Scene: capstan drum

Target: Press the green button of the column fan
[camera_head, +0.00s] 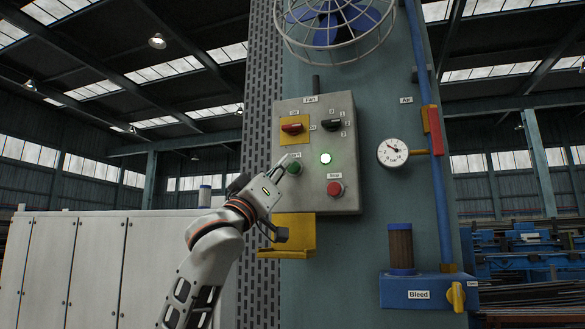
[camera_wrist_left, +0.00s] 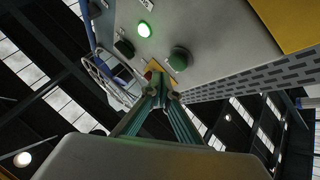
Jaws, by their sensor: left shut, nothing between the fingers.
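The column fan's grey control box (camera_head: 312,225) hangs on the column. Its green button (camera_head: 296,168), whose label is partly covered, sits at the left; it also shows in the left wrist view (camera_wrist_left: 180,59). My left gripper (camera_head: 284,160) is shut and empty, with its tips just left of and slightly above the green button in the head view. In the left wrist view its fingertips (camera_wrist_left: 161,88) show below the button, with a gap in the picture. I cannot tell contact from the head view. My right gripper is not in view.
A lit green lamp (camera_head: 325,158) is right of the button, the red Stop button (camera_head: 335,188) below it. A red switch (camera_head: 292,128) and a black selector (camera_head: 330,125) sit above. A yellow tray (camera_head: 293,235) juts out below. The gauge (camera_head: 392,152) is at right.

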